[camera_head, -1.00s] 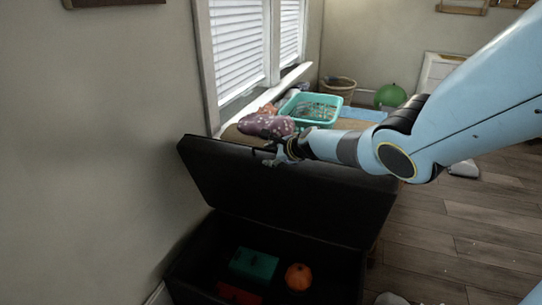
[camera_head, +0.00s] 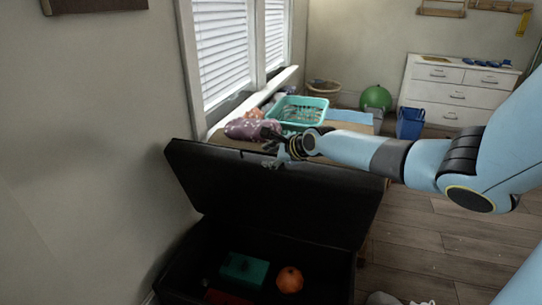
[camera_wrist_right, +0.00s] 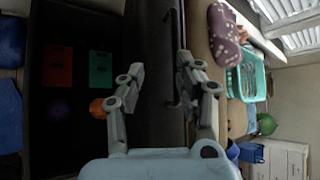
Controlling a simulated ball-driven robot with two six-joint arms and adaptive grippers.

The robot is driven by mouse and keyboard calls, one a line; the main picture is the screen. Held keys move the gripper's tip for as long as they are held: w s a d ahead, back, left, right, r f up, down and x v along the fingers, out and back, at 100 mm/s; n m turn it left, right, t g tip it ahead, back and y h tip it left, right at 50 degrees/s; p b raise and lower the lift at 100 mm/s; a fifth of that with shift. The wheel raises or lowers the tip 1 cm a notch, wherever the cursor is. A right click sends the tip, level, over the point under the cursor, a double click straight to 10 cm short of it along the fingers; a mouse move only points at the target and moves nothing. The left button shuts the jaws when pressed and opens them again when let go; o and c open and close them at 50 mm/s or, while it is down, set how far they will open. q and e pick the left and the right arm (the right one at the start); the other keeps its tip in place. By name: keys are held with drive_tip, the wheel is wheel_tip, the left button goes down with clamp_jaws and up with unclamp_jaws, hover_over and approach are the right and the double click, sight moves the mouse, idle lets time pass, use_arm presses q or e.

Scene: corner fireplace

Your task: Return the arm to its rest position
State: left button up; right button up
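My right gripper (camera_head: 272,147) is at the top edge of the raised black lid (camera_head: 275,200) of a dark chest (camera_head: 225,243). In the right wrist view, its two fingers (camera_wrist_right: 157,80) are spread apart, with the lid and its long dark handle (camera_wrist_right: 174,60) showing between and beyond them. I cannot tell whether a finger touches the lid. My right arm reaches in from the right of the head view. My left gripper is not in view.
The open chest holds a green box (camera_head: 243,270), a red box (camera_wrist_right: 57,66) and an orange pumpkin-like ball (camera_head: 289,279). Behind the lid, a table bears a patterned purple item (camera_head: 250,129) and a teal basket (camera_head: 298,110).

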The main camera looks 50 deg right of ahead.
drive_tip(key=shift+s+r, duration=0.15)
idle(0.5)
drive_tip(key=s+a+f+n+g+b, duration=0.2)
drive_tip(key=s+a+f, duration=0.2)
drive_tip(key=s+f, duration=0.55)
drive_tip(key=s+a+f+n+g+b, duration=0.15)
drive_tip(key=s+a+f, duration=0.25)
drive_tip(key=s+f, duration=0.55)
drive_tip(key=s+a+f+n+g+b, duration=0.15)
drive_tip(key=s+a+f, duration=0.35)
drive_tip(key=f, duration=0.8)
drive_tip(key=s+a+f+n+g+b, duration=0.1)
drive_tip(key=s+a+f+n, duration=0.3)
drive_tip(key=s+n, duration=0.4)
drive_tip(key=s+a+f+n+g+b, duration=0.1)
drive_tip(key=s+a+f+n+g, duration=0.1)
drive_tip(key=s+a+f+n, duration=0.2)
drive_tip(key=s+a+f+n+g+y+b, duration=0.1)
drive_tip(key=s+a+f+n, duration=0.3)
drive_tip(key=s+n, duration=0.7)
drive_tip(key=shift+s+f+n+g+b, duration=0.3)
drive_tip(key=shift+s+f+g, duration=0.45)
drive_tip(key=shift+s, duration=1.6)
